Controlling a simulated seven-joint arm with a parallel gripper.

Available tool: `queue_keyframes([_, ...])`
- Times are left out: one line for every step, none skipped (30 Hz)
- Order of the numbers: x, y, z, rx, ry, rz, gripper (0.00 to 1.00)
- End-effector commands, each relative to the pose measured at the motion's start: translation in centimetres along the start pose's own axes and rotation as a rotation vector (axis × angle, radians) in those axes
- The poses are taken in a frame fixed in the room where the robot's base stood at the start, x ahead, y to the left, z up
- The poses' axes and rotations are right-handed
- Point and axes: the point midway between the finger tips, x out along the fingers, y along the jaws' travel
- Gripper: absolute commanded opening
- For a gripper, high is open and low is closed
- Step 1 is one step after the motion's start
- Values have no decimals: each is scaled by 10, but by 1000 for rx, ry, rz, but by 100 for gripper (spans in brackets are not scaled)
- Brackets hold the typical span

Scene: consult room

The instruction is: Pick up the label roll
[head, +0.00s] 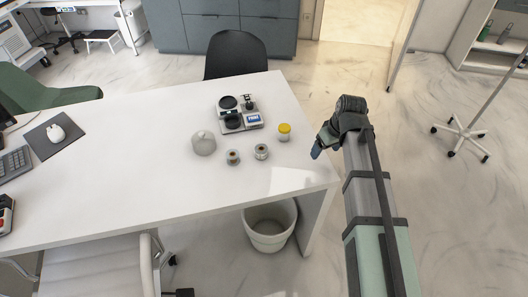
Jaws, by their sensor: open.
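Two small round roll-like items stand near the right part of the white table (120,170). The left one (233,157) has a brownish centre; the right one (261,151) is grey with a pale, ringed top. They are too small for me to tell which is the label roll. My gripper (318,149) is by the table's right edge, to the right of both items and apart from them. It is open, with a blue fingertip showing; nothing is seen in it.
A yellow-lidded cup (284,133) stands between the rolls and my gripper. A clear dome-shaped object (203,144) is left of the rolls. A dark device (232,122) with a blue display sits behind them. The table's front right is clear.

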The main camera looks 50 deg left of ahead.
Motion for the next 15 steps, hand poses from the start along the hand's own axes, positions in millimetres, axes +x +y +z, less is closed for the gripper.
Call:
queue_keyframes([-6,-19,-21,-51,7,-8,79])
queue_keyframes([-10,-30,-31,-82,12,-13,79])
queue_keyframes([-15,-44,-43,-119,17,-19,79])
queue_keyframes([-19,-55,-52,-147,21,-24,79])
queue_keyframes([-23,-66,-60,-176,24,-28,79])
queue_keyframes([-28,-80,-70,-209,29,-33,79])
queue_keyframes([-31,-90,-77,-234,32,-38,79])
queue_keyframes([-34,-99,-83,-257,34,-41,79])
queue_keyframes([-38,-110,-90,-284,38,-46,79])
queue_keyframes([-42,-118,-95,-302,41,-49,79])
queue_keyframes([-44,-125,-99,-320,44,-52,79])
queue_keyframes([-47,-133,-104,-339,47,-55,79])
queue_keyframes([-48,-138,-106,-350,48,-57,79])
queue_keyframes([-50,-143,-109,-361,49,-60,79])
queue_keyframes([-52,-148,-111,-371,50,-62,79])
